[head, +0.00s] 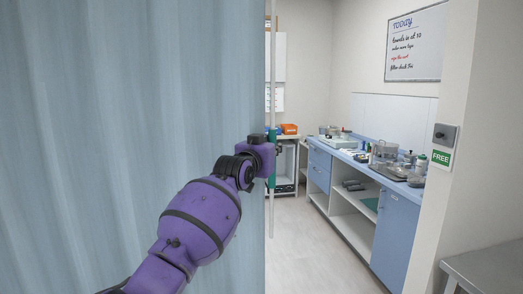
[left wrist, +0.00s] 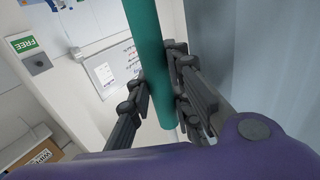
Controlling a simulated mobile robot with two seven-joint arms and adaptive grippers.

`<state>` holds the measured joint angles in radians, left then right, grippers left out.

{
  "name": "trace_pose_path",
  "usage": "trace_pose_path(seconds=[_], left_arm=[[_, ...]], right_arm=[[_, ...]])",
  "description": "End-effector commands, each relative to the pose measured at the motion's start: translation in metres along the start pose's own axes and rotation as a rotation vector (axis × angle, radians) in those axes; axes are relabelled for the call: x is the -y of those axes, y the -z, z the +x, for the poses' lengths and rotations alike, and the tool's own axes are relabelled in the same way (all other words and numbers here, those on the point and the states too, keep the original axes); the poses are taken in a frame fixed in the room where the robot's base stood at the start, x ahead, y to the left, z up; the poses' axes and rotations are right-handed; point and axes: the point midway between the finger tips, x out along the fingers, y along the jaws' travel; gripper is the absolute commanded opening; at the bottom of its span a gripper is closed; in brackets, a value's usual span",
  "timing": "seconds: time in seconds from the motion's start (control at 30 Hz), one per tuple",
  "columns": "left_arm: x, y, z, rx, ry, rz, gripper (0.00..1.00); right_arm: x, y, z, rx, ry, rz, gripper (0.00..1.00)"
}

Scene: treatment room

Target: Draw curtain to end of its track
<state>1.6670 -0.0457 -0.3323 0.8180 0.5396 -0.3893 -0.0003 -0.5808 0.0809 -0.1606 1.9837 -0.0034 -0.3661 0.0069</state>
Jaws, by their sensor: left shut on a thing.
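The pale blue curtain (head: 120,110) hangs in folds over the left half of the head view, and its edge falls near the middle. A thin upright rod (head: 271,80) hangs along that edge, with a green grip (head: 272,180) on it. My left gripper (head: 276,150) is shut on the green grip. In the left wrist view the green grip (left wrist: 150,40) runs between the dark fingers (left wrist: 163,100), with the curtain (left wrist: 260,50) at the right. The track is out of view. My right gripper is not in view.
Right of the curtain edge is open floor (head: 312,240). Beyond stand a shelf cart (head: 287,165) and a blue counter (head: 392,225) holding trays and jars. A wall end with a FREE sign (head: 441,158) and a metal table (head: 490,268) are at the right.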

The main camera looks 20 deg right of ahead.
Motion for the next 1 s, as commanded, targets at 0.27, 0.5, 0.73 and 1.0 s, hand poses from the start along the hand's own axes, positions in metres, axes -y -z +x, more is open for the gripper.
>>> trace_pose_path(seconds=[0.27, 0.5, 0.73, 1.0], left_arm=[[-0.017, -0.008, 0.011, 0.013, -0.002, -0.003, 0.0], [-0.019, -0.007, 0.012, 0.012, -0.003, -0.003, 0.0], [-0.02, -0.007, 0.012, 0.011, -0.004, -0.004, 0.24], [-0.018, -0.003, 0.011, 0.005, -0.001, -0.002, 0.38]], right_arm=[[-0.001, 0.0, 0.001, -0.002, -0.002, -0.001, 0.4], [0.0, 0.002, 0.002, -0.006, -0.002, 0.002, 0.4], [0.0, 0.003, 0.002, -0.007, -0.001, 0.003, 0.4], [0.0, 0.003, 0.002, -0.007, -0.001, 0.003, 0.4]])
